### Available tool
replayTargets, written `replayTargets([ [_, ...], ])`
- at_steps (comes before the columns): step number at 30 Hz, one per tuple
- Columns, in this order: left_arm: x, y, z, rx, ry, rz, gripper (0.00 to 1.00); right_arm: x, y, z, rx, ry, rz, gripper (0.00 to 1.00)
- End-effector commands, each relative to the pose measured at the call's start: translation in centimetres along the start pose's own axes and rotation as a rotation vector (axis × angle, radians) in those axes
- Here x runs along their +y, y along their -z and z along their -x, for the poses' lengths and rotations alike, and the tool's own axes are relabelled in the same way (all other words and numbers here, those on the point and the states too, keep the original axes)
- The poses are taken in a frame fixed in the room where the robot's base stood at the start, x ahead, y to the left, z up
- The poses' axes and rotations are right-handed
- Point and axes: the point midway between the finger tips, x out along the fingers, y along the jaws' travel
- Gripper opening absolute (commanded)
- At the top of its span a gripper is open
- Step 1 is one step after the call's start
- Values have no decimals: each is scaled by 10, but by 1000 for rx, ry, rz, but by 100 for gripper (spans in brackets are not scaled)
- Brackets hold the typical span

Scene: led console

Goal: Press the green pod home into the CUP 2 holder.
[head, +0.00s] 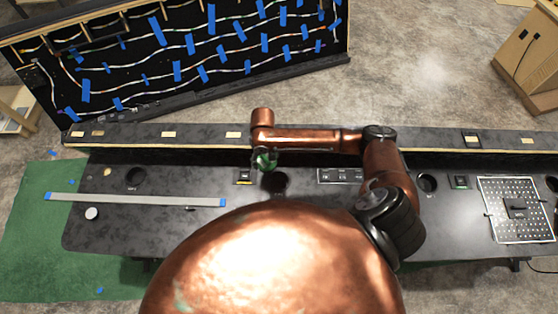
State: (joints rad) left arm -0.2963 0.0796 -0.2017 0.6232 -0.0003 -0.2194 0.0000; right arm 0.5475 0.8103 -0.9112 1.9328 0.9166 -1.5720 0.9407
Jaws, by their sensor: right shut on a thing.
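The green pod (264,163) is in my right gripper (264,155), which is shut on it. Both hang just above and slightly left of a round dark holder opening (276,184) in the middle of the black console (330,212). This opening looks like the CUP 2 holder, but its label cannot be read. The pod appears apart from the opening; its exact height is hard to judge. The gripper's fingers are small and partly hidden by the arm link above. My left gripper is not in view.
Other round openings sit at left (137,176) and right (428,183). A grey strip (135,200) with blue ends and a white knob (91,213) lie at left. A perforated panel (514,209) is at right. A raised ledge (190,134) runs behind the openings.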

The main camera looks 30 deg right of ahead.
Motion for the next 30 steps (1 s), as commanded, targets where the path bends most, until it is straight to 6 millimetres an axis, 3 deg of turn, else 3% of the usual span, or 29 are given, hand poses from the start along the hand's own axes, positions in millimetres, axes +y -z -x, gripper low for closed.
replayTargets([
  [1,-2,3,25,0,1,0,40,6,-6,-3,-10,1,13,42],
  [3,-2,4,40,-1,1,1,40,14,-12,-18,-7,1,43,42],
  [7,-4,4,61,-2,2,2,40,26,-25,-42,-5,0,95,42],
  [12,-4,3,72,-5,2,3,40,34,-36,-60,-1,1,140,42],
  [20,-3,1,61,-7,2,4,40,36,-37,-75,2,1,150,42],
  [30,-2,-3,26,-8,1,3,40,36,-37,-106,1,1,149,42],
])
